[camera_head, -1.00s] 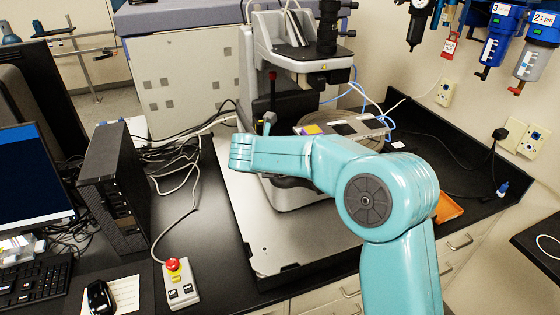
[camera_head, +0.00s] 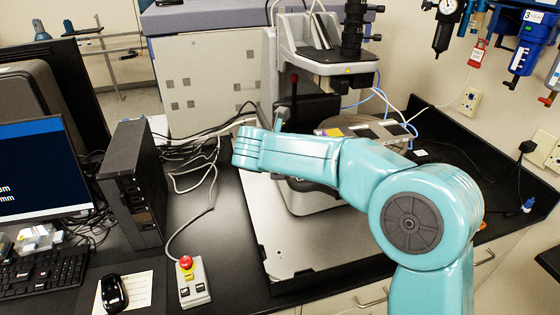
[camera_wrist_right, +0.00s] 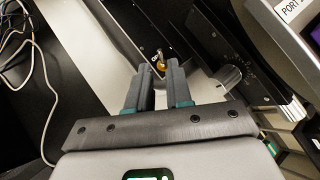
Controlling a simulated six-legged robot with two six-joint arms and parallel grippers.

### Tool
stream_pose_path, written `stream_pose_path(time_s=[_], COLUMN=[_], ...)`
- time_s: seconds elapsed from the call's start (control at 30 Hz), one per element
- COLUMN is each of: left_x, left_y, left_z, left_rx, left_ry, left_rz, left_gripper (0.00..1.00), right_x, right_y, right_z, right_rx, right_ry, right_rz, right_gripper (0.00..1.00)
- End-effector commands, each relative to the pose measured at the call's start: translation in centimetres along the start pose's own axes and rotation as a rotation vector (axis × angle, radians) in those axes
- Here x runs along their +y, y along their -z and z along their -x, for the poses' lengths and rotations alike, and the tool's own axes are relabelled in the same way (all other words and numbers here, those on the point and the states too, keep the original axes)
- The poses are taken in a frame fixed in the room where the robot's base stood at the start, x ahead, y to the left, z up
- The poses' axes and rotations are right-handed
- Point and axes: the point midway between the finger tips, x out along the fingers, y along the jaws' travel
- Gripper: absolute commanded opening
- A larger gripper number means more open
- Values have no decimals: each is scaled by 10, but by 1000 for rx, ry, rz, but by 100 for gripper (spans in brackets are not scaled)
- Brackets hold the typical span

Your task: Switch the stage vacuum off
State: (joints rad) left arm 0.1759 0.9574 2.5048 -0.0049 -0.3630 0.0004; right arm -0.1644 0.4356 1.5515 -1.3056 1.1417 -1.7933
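In the right wrist view, a small metal toggle switch (camera_wrist_right: 160,63) with a brass-coloured base sits on a dark panel of the profiler. My right gripper (camera_wrist_right: 160,78) is open, with its two grey fingers apart. The switch shows just beyond the gap between the fingertips, and nothing is held. I cannot tell whether a finger touches it or which way its lever is set. In the head view the stylus profiler (camera_head: 322,68) stands on a grey base plate, and my teal right arm crosses in front of it. The arm hides the switch there. My left gripper is not in view.
A round knob (camera_wrist_right: 230,78) sits right of the switch. A control box with a red button (camera_head: 187,263), a black computer tower (camera_head: 132,185) and a monitor (camera_head: 40,170) stand on the left. Loose cables (camera_head: 195,170) lie between tower and profiler.

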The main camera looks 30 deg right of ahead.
Motion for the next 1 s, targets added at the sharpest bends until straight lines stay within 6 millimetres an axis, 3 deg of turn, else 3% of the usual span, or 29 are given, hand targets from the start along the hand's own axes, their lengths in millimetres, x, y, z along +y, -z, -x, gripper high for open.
stream_pose_path(time_s=[0.2, 0.4, 0.6, 1.0], left_x=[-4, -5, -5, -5], left_y=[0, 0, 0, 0], left_z=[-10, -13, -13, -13], left_rx=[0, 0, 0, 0], left_ry=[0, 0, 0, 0], left_rz=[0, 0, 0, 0], left_gripper=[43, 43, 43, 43], right_x=[2, 1, 0, 0], right_y=[1, 1, 1, 1], right_z=[58, 94, 106, 106], right_rx=[-2, 1, 2, 2], right_ry=[-4, -2, 1, 1], right_rz=[1, 1, 2, 1], right_gripper=[20, 20, 20, 20])
